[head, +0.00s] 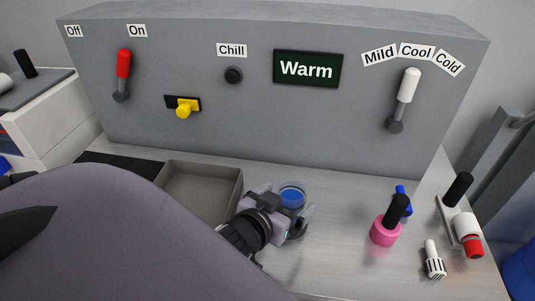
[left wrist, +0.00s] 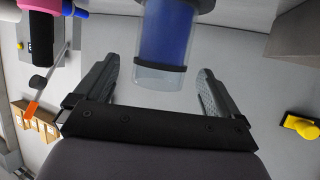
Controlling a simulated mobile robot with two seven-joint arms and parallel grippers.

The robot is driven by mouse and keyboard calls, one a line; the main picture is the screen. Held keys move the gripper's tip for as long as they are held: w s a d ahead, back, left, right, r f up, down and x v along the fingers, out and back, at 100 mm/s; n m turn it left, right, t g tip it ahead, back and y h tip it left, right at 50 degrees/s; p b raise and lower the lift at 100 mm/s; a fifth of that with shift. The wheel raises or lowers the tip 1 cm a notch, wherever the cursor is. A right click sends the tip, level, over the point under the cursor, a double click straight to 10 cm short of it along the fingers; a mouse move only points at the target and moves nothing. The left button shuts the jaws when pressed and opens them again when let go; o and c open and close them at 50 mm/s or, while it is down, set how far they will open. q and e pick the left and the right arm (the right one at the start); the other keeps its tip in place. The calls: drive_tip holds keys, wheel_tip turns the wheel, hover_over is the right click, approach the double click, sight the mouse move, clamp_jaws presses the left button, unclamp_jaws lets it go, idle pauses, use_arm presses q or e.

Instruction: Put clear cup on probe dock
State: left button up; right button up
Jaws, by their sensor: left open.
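A clear cup (head: 292,195) with blue inside stands on the grey bench, in front of the control panel. It also shows in the left wrist view (left wrist: 165,45), upside down in that picture, with a dark band around it. My left gripper (head: 289,203) is open, one finger on each side of the cup. In the left wrist view the open fingers (left wrist: 158,75) flank the cup's near end with gaps visible on both sides. I cannot tell for certain which thing is the probe dock. My right gripper is not in view.
An open grey tray (head: 236,190) is left of the gripper. To the right are a pink pot with a black handle (head: 384,233), a blue piece (head: 403,201), a white fitting (head: 434,262) and a plate with a red-capped white part (head: 466,229). The panel (head: 200,130) stands behind.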

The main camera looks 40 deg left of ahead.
use_arm(q)
drive_tip(key=p+v, duration=0.3)
drive_tip(key=v, duration=0.5)
drive_tip(key=shift+s+r, duration=0.15)
drive_tip(key=shift+s, duration=0.2)
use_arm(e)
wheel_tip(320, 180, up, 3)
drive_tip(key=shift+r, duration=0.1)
use_arm(q)
drive_tip(key=shift+d, duration=0.1)
